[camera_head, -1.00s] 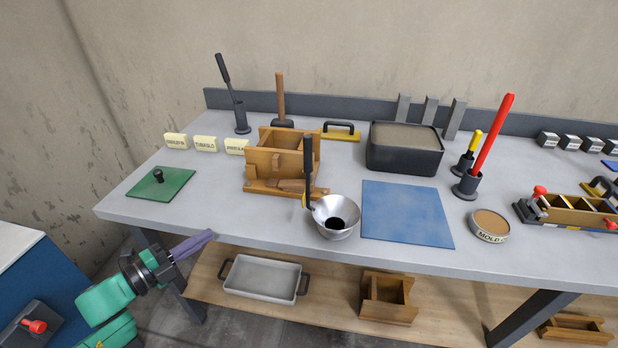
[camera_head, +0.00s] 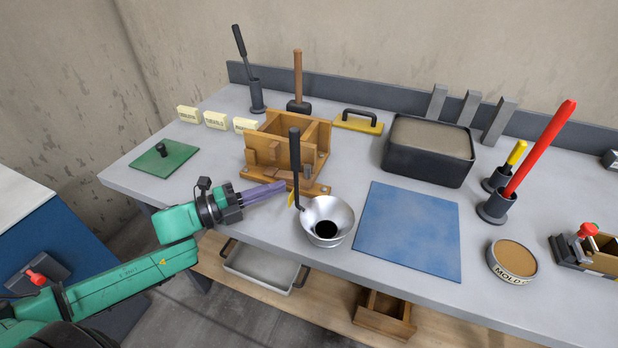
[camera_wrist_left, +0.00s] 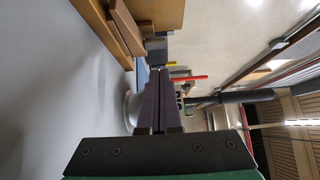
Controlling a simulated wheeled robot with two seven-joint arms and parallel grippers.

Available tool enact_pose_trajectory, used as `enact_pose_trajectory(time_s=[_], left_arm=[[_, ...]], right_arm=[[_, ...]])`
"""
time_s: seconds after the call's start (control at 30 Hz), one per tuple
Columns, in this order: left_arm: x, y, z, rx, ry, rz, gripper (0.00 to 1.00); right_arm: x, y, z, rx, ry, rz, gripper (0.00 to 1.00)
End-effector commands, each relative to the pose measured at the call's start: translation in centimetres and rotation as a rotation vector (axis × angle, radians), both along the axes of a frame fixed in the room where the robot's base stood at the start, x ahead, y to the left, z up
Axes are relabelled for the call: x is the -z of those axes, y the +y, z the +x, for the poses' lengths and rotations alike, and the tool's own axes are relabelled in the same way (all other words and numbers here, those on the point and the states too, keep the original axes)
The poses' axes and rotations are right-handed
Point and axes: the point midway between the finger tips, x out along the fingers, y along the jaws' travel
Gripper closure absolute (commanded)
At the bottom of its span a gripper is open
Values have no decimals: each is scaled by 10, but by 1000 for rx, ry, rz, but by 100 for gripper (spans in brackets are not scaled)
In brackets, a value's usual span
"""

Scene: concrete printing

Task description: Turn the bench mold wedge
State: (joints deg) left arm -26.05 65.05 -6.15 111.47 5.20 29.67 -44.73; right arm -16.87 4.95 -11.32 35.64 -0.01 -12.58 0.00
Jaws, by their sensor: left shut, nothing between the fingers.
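The wooden bench mold (camera_head: 262,143) stands on the left half of the bench, an open-topped box on a wooden base. A small wooden piece that looks like its wedge (camera_head: 290,174) lies at the front of the mold, low on the base. My left gripper (camera_head: 282,187) has its purple fingers shut and empty, tips just in front of the mold's base; whether they touch it I cannot tell. In the left wrist view the closed fingers (camera_wrist_left: 164,72) point past the mold's wood (camera_wrist_left: 93,18) at upper left. My right gripper is not in view.
A steel funnel (camera_head: 340,212) and a dark upright handle (camera_head: 295,155) stand close right of the fingertips. A blue mat (camera_head: 408,230) lies further right. A green plate (camera_head: 165,160) and cream labels (camera_head: 215,120) are at left. A black tub (camera_head: 425,172) stands behind.

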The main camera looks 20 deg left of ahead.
Motion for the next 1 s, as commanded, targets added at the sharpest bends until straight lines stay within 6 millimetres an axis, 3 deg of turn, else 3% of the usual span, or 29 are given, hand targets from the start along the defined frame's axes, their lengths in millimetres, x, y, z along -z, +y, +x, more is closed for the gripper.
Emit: enact_pose_trajectory(time_s=[0.13, 0.5, 0.87, 1.0], left_arm=[[-1, -17, 18, 1, -7, 0, 100], [-2, -50, 50, -1, -1, -1, 100], [0, -51, 51, -1, 1, 1, 100], [3, -36, 53, -5, 1, 4, 100]], right_arm=[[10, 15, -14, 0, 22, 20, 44], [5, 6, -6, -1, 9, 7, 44], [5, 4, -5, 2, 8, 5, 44], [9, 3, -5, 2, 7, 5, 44]])
